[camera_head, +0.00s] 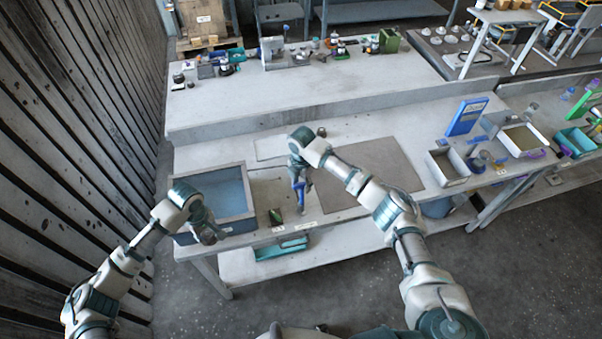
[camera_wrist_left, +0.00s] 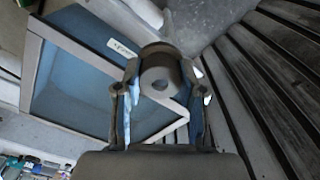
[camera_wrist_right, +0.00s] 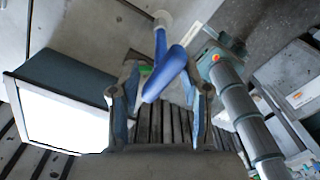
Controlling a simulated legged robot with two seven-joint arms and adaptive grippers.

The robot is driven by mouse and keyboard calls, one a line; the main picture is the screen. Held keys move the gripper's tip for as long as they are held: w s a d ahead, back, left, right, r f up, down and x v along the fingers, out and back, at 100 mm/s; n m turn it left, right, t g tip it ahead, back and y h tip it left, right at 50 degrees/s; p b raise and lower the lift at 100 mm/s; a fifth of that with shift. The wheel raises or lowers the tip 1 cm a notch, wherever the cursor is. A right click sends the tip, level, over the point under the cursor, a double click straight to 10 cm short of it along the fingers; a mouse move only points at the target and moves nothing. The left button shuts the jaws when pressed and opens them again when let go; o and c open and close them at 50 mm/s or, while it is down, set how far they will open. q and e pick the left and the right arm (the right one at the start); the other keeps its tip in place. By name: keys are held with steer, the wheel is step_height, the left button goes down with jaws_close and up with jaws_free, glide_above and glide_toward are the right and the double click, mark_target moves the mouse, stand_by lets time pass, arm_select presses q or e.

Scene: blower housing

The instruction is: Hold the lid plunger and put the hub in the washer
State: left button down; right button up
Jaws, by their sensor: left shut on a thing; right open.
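The washer is the open blue-lined box (camera_head: 248,196) at the bench's left end. It also shows in the left wrist view (camera_wrist_left: 34,75) and right wrist view (camera_wrist_right: 75,78). My left gripper (camera_head: 208,234) is at its front side, shut on a grey round part with a bore, which looks like the hub (camera_wrist_left: 160,72). My right gripper (camera_head: 300,178) is open over the bench, right of the washer. A blue handled piece (camera_wrist_right: 168,70) shows between its fingers in the right wrist view; I cannot tell whether they touch. I cannot make out the lid plunger for certain.
A brown mat (camera_head: 370,175) covers the bench middle. A small dark green item (camera_head: 275,217) lies at the front edge. A dark round part (camera_head: 321,131) sits behind the right gripper. A grey tray (camera_head: 448,167) and blue board (camera_head: 466,116) stand to the right.

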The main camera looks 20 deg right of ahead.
mark_target(301, 190)
steer(key=shift+f, duration=2.15)
steer(key=shift+r, duration=0.1)
jaws_close()
